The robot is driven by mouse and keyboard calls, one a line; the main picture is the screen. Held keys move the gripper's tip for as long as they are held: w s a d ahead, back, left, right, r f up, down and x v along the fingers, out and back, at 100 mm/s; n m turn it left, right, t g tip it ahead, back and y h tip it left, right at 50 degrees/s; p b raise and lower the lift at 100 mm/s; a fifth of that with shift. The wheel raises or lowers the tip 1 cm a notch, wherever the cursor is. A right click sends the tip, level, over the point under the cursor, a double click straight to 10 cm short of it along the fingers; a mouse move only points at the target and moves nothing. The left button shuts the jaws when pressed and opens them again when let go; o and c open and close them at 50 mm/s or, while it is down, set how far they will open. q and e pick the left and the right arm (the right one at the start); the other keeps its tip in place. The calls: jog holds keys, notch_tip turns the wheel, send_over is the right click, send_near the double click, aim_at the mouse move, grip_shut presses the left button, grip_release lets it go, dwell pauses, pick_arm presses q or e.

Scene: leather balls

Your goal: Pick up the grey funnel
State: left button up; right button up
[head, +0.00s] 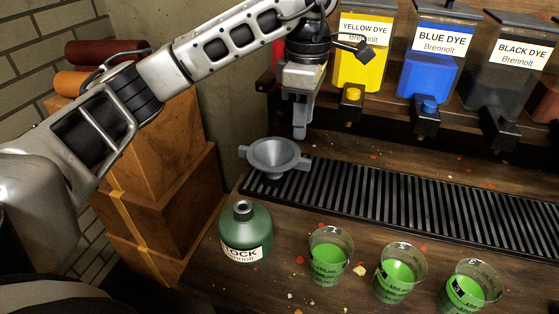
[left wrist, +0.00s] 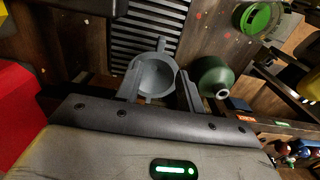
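The grey funnel (head: 275,157), with a round bowl and side tabs, sits at the left end of the black slatted drip grate (head: 420,205). My left gripper (head: 300,130) points down just above and behind the funnel, apart from it in the head view. In the left wrist view its two fingers (left wrist: 160,70) are spread, with the funnel (left wrist: 155,77) showing between and beyond them. Nothing is held. The funnel's underside is hidden. My right gripper is in neither view.
A green stock bottle (head: 246,232) stands in front of the funnel. Three cups of green liquid, the nearest (head: 328,255), stand to the right. Yellow (head: 362,60), blue (head: 430,70) and black (head: 510,85) dye dispensers line the shelf behind. Stacked boxes (head: 155,180) are at left.

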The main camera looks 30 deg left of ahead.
pick_arm(q)
send_over(297, 158)
jog(key=f, duration=0.2)
jog(key=d+f, duration=0.1)
jog(key=f, duration=0.1)
jog(key=shift+w+f, duration=0.1)
jog(key=shift+f, duration=0.2)
jog(key=shift+a+f+p, duration=0.25)
jog(key=shift+f+p, duration=0.15)
jog(key=shift+f, duration=0.95)
jog(key=shift+a+f+p, duration=0.2)
jog(key=shift+f+p, duration=0.2)
jog(key=shift+f, duration=0.9)
grip_shut()
